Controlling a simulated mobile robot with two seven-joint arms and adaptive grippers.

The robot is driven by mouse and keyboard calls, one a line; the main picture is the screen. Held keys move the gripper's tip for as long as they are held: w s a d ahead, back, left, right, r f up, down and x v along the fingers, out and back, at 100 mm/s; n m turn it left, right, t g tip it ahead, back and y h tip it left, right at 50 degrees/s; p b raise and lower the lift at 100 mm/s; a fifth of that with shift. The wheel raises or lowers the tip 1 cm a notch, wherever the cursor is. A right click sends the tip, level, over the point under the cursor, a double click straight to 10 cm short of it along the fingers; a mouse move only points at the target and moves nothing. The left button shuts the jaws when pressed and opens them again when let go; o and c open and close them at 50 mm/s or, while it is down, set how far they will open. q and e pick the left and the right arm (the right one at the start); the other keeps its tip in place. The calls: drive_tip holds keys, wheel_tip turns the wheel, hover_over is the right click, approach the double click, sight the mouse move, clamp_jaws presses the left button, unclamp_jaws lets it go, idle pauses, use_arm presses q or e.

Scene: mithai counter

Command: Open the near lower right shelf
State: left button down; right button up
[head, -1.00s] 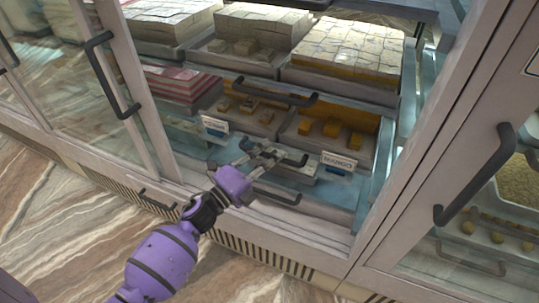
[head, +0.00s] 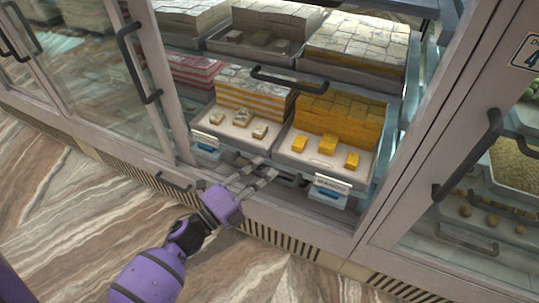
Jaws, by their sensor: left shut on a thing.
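The lower shelf (head: 235,143) of the open middle case is pulled partway out toward me. It bears layered white-and-orange sweets (head: 250,95) at left and orange sweets (head: 338,125) at right. My left gripper (head: 262,172) is at the front middle of this shelf, shut on its handle. The fingers hide most of the handle. My right gripper is not in view.
The upper shelf, with its dark handle (head: 290,78), sits above and farther back. A glass door (head: 85,75) stands at left and another framed door (head: 485,165) at right, both with dark handles. The marble floor (head: 70,210) in front is clear.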

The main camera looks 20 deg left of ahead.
use_arm(q)
drive_tip(key=s+a+p, duration=0.1)
drive_tip(key=s+p, duration=0.2)
drive_tip(key=s, duration=2.6)
drive_tip(key=shift+s+f+p, duration=0.15)
drive_tip(key=shift+s+p, duration=0.05)
drive_tip(key=shift+p, duration=0.1)
drive_tip(key=c, duration=1.8)
unclamp_jaws()
drive_tip(key=shift+w, duration=0.1)
